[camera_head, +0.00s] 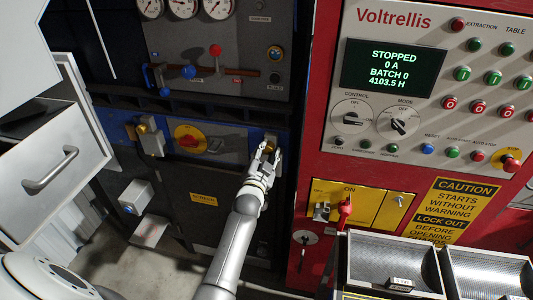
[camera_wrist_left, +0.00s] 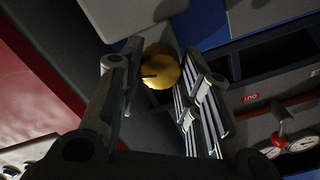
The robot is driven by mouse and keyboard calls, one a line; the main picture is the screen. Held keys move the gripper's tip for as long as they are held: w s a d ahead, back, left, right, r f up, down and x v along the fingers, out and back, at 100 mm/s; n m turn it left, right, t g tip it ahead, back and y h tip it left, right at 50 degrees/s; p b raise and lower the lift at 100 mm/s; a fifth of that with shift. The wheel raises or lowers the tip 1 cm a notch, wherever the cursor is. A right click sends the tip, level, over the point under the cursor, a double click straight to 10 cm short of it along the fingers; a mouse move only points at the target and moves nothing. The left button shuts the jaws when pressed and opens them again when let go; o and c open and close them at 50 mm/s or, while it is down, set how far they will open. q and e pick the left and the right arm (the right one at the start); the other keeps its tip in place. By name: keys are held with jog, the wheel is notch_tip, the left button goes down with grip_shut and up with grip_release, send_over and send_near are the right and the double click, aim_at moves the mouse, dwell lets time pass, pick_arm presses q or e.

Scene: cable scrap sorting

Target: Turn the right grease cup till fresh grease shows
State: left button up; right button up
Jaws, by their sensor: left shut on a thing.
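The right grease cup is a rounded brass cap on a grey block; in the left wrist view the cup (camera_wrist_left: 160,68) sits between my fingers. My left gripper (camera_head: 264,155) reaches up to the blue panel in the head view and largely covers this cup there. The left gripper's fingers (camera_wrist_left: 158,78) are closed on the cup's two sides. A dark mark shows on the cap; I cannot make out any grease. A second brass cup (camera_head: 142,128), the left one, sits on a grey block further left. My right gripper is not in view.
A yellow plate with a red rotary switch (camera_head: 189,139) lies between the cups. Above are gauges (camera_head: 182,6) and red and blue valve handles (camera_head: 216,51). The red control cabinet (camera_head: 320,160) stands close on the right, with metal trays (camera_head: 393,238) below. A drawer unit (camera_head: 45,165) stands left.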

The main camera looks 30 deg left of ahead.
pick_arm(q)
jog(key=shift+r+m, duration=0.1)
jog(key=shift+m, duration=0.8)
jog(key=shift+r, duration=0.1)
jog(key=o, duration=0.8)
jog(key=shift+w, duration=0.1)
jog(key=shift+o, duration=1)
jog(key=shift+a, duration=0.1)
jog(key=shift+w+f, duration=0.1)
jog(key=shift+f, duration=0.15)
jog(key=v, duration=1.2)
jog(key=shift+f, duration=0.1)
